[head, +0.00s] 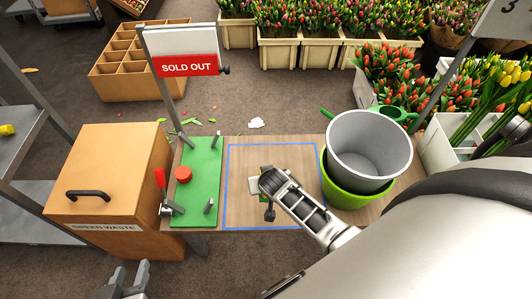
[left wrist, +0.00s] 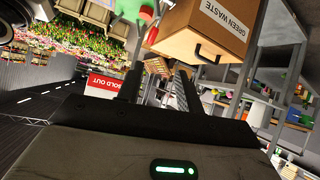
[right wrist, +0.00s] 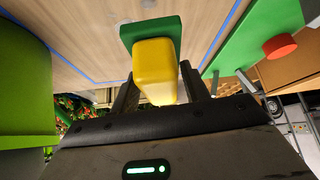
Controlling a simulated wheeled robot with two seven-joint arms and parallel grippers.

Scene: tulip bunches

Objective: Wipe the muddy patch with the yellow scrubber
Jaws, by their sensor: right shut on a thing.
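My right gripper (head: 268,205) is shut on the yellow scrubber (right wrist: 156,72), a yellow block with a green pad (right wrist: 150,32) on its far face. In the right wrist view the pad is at or close to the wooden table top (right wrist: 85,25); I cannot tell whether it touches. In the head view the arm hides most of the scrubber, inside the blue outline (head: 228,170). I make out no muddy patch; the arm and scrubber cover part of the outlined area. My left gripper (head: 125,280) is at the lower left, off the table, its fingers apart and empty (left wrist: 158,88).
A grey bucket in a green tub (head: 345,192) stands right of the outline. A green board (head: 205,165) with a red knob and posts lies left of it, below a SOLD OUT sign (head: 187,68). The green waste box (head: 105,190) stands further left.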

